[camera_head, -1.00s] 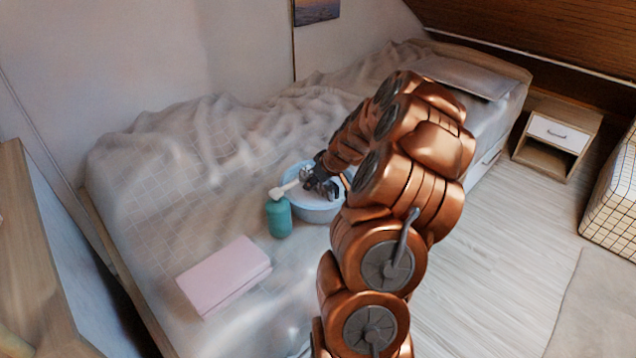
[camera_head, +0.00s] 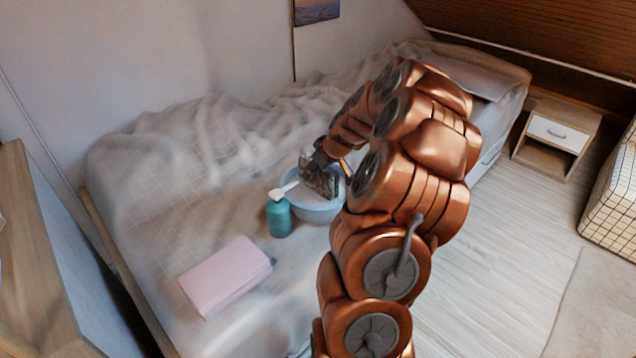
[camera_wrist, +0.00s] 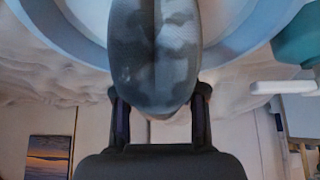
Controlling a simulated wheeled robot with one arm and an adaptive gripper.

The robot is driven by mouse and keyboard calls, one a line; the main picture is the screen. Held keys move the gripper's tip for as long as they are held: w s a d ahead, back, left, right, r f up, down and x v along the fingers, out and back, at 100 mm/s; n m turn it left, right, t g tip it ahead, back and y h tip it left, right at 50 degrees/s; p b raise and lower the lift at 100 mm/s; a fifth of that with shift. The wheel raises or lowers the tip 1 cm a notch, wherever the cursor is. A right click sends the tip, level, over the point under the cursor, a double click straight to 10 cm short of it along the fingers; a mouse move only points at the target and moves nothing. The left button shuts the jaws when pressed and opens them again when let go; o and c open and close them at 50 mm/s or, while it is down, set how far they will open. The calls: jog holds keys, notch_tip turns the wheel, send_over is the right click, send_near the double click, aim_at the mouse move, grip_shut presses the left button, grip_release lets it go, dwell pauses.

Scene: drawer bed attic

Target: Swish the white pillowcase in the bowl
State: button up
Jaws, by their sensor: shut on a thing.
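A pale patch of the white pillowcase (camera_wrist: 215,18) shows inside the bowl beside the fingers. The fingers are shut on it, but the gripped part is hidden. Most of the cloth is hidden by the gripper and bowl wall.
A teal pump bottle (camera_head: 279,217) with a white nozzle stands close to the bowl's left side. A pink box-like item (camera_head: 224,276) lies nearer on the bed (camera_head: 150,235). Rumpled bedding lies behind. A nightstand (camera_head: 556,140) stands on the floor at right.

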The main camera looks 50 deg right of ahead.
jog(key=shift+r+p, duration=0.55)
jog(key=shift+r, duration=3.45)
dwell(0.3)
